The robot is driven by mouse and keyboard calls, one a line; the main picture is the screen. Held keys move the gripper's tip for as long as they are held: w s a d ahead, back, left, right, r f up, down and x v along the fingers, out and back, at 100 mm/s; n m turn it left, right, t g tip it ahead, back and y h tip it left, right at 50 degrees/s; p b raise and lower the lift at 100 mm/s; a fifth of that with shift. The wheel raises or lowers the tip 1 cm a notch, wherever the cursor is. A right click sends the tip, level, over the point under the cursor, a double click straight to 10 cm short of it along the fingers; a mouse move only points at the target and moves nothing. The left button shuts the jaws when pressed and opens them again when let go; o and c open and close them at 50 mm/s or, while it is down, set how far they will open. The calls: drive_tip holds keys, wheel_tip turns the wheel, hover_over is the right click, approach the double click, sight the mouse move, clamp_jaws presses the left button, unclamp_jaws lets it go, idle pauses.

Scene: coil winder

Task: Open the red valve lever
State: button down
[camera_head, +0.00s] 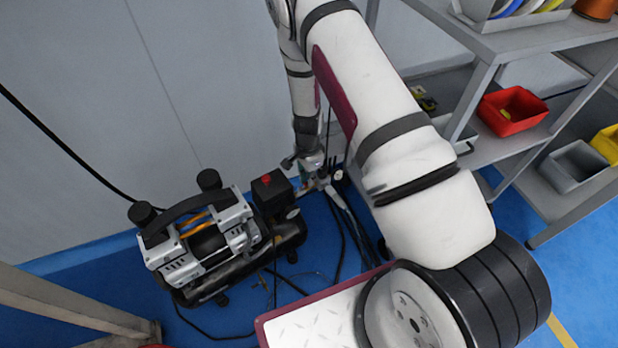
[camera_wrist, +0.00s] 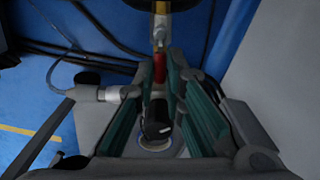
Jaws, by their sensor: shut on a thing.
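The red valve lever (camera_wrist: 160,68) shows in the wrist view as a short red piece between the tips of my gripper's green-lined fingers. My gripper (camera_wrist: 159,75) is shut on it. A brass fitting (camera_wrist: 160,20) lies just beyond the lever, in line with it. In the head view my gripper (camera_head: 313,174) is low near the wall, just right of the air compressor (camera_head: 205,245). The lever cannot be made out there. How far it is turned is hard to tell.
The compressor has a black box with a red knob (camera_head: 267,181) close to my gripper. Black hoses (camera_head: 341,235) run over the blue floor. A grey shelf (camera_head: 490,42) with a red bin (camera_head: 512,109) stands at the right. A grey wall is behind.

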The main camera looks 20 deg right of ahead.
idle(0.3)
drive_tip(key=c, duration=1.7)
unclamp_jaws()
drive_tip(key=shift+o, duration=0.2)
wheel_tip(320, 180, up, 12)
drive_tip(key=shift+w, duration=0.15)
